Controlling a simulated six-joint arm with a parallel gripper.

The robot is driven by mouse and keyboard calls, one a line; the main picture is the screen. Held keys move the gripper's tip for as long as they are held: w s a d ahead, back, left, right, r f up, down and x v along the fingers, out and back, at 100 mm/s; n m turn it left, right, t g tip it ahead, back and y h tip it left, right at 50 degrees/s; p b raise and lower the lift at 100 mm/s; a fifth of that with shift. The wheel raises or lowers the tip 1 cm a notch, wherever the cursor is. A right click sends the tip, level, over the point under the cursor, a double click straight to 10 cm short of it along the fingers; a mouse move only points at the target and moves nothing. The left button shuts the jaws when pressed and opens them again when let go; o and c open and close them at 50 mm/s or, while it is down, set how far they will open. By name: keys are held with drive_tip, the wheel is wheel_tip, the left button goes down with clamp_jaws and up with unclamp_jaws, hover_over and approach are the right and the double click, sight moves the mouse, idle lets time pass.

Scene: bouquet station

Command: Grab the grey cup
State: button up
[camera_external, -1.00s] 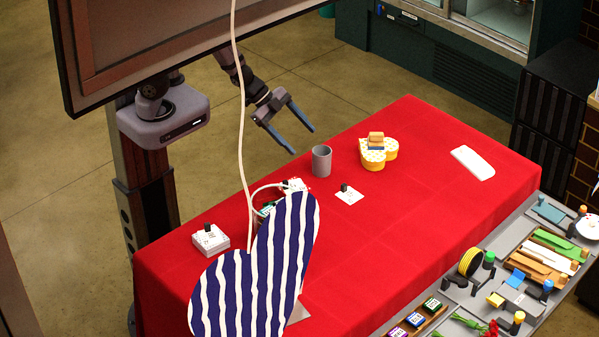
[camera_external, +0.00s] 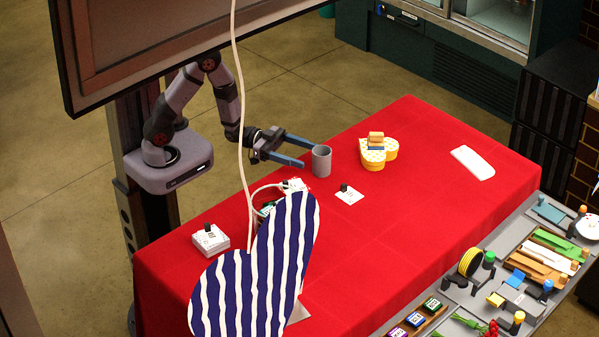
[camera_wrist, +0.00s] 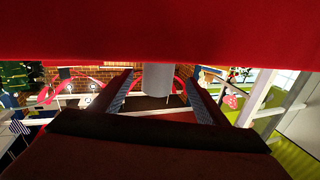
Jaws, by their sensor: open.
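The grey cup (camera_external: 321,161) stands upright on the red-covered table (camera_external: 430,200), near its back edge. My gripper (camera_external: 308,156) is open and level, low over the table's back edge, with its fingers pointing right toward the cup. In the wrist view the picture is upside down, with the red cloth at the top. There the cup (camera_wrist: 157,79) shows between the two fingers of my gripper (camera_wrist: 158,85), near their tips. Whether the fingers touch the cup cannot be told.
A yellow heart-shaped box (camera_external: 376,154) stands right of the cup, and a white card with a black knob (camera_external: 349,194) lies in front. A striped heart (camera_external: 255,270), a white cable (camera_external: 241,120) and a white box (camera_external: 210,240) are at the left. The table's right part is mostly clear.

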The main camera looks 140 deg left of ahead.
sight(328, 163)
drive_tip(key=shift+w, duration=0.3)
drive_tip(key=shift+r+p+x, duration=0.2)
drive_tip(key=shift+p+x, duration=1.3)
drive_tip(key=shift+x, duration=1.85)
drive_tip(key=c, duration=1.2)
